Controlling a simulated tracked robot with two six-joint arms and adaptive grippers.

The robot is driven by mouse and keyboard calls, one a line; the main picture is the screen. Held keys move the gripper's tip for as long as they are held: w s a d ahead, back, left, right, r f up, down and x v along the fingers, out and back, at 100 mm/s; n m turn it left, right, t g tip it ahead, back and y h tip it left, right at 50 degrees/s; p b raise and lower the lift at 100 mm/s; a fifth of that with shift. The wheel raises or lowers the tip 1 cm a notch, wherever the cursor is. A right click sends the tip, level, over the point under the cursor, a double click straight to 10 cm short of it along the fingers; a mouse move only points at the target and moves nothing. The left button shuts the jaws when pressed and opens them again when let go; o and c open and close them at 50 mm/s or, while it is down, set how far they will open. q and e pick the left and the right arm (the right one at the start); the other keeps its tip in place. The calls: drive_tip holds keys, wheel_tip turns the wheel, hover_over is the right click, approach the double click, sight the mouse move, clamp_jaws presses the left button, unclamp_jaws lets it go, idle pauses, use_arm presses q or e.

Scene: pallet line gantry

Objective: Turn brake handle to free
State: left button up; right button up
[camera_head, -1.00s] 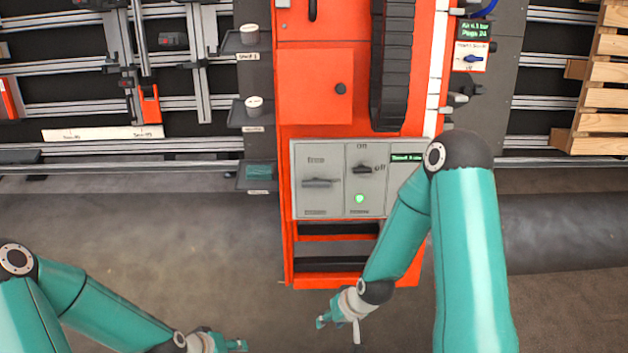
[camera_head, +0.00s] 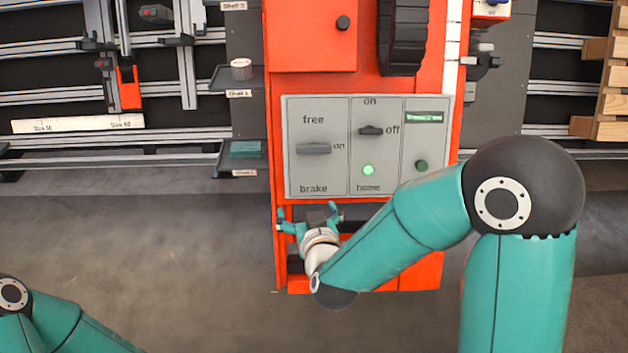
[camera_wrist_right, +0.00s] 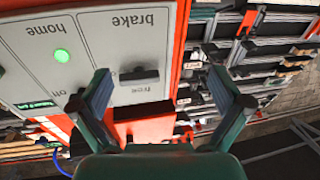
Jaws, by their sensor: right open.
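The brake handle (camera_head: 314,149) is a grey bar on the left section of a grey control panel (camera_head: 386,183). It lies horizontal, pointing at the "on" label, with "free" above and "brake" below. In the right wrist view the handle (camera_wrist_right: 139,76) shows upside down between my finger directions, apart from them. My right gripper (camera_head: 309,216) is open and empty, just below the panel's brake section; it also shows in the right wrist view (camera_wrist_right: 161,92). My left gripper is outside the head view; only part of my left arm shows at bottom left.
The panel is on an orange cabinet (camera_head: 312,35). Beside the brake are an on/off switch (camera_head: 371,131), a lit green lamp (camera_head: 368,170) and a dark green button (camera_head: 421,166). Small shelves (camera_head: 237,172) stick out left of the cabinet. Wooden slats (camera_head: 612,100) stand at far right.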

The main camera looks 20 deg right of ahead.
sight(313, 151)
wheel_tip(313, 151, up, 4)
drive_tip(key=s+d+m+t+h+b, duration=0.1)
drive_tip(key=d+m+t+h+b, duration=0.1)
drive_tip(key=t+h+b, duration=0.35)
use_arm(q)
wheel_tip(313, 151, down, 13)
drive_tip(key=b, duration=0.4)
use_arm(e)
drive_tip(key=shift+g+y, duration=0.85)
drive_tip(key=shift+g, duration=0.1)
drive_tip(key=x, duration=1.6)
drive_tip(key=shift+a+r, duration=0.1)
drive_tip(key=shift+a, duration=0.05)
drive_tip(key=c, duration=0.9)
